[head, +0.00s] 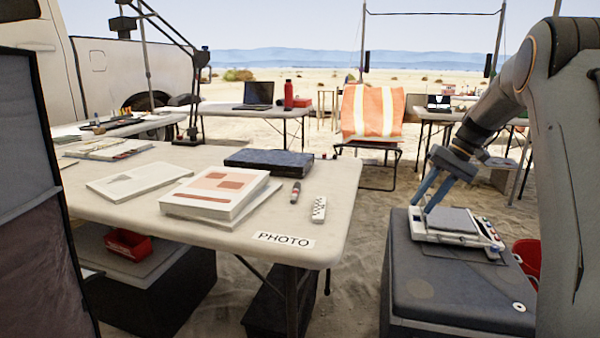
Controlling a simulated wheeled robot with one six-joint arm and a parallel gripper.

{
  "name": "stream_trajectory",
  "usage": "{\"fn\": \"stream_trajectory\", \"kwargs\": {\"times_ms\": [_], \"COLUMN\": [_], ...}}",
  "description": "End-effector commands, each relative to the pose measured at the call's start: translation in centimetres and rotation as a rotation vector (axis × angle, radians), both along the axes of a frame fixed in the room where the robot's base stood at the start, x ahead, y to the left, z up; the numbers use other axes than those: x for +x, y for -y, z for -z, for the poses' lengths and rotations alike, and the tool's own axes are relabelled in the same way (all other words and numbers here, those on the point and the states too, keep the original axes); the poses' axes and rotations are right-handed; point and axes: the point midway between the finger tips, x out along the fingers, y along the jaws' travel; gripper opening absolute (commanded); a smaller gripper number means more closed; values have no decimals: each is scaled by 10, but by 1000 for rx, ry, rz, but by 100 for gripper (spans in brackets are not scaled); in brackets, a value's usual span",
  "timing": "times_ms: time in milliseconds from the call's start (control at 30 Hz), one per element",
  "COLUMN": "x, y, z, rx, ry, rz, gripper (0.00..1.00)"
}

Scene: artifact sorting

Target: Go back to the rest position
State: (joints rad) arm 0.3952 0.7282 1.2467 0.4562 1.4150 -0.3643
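My gripper (421,206) is at the right, on my arm that reaches in from the right edge. Its two blue fingers point down and to the left, and they look apart with nothing visible between them. The fingertips are close above the left edge of a white scale-like device (462,238) with a grey plate on top. I cannot tell whether they touch it. The device lies on a dark grey case (430,290). A small white ring (519,307) lies at the case's front right.
A white table (330,190) marked PHOTO (284,240) stands left of the case, bearing books (222,190), a dark flat case (268,161), a marker and a scale card (319,209). A chair with an orange vest (370,113) stands behind. Sand separates table and case.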

Motion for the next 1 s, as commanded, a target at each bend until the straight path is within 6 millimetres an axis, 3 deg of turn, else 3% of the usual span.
{"fn": "stream_trajectory", "kwargs": {"times_ms": [33, 200, 367, 500, 633, 800, 1000], "x": [-10, -56, -116, -176, -235, -301, -352], "y": [-30, -111, -175, -219, -246, -264, -270], "z": [-9, -25, -32, -32, -27, -15, 0], "rx": [-25, -112, -193, -258, -312, -365, -400], "ry": [-4, -16, -8, 12, 40, 80, 117], "rz": [-27, -97, -169, -234, -298, -368, -426], "gripper": [26, 26, 26, 26, 26, 26, 26]}}
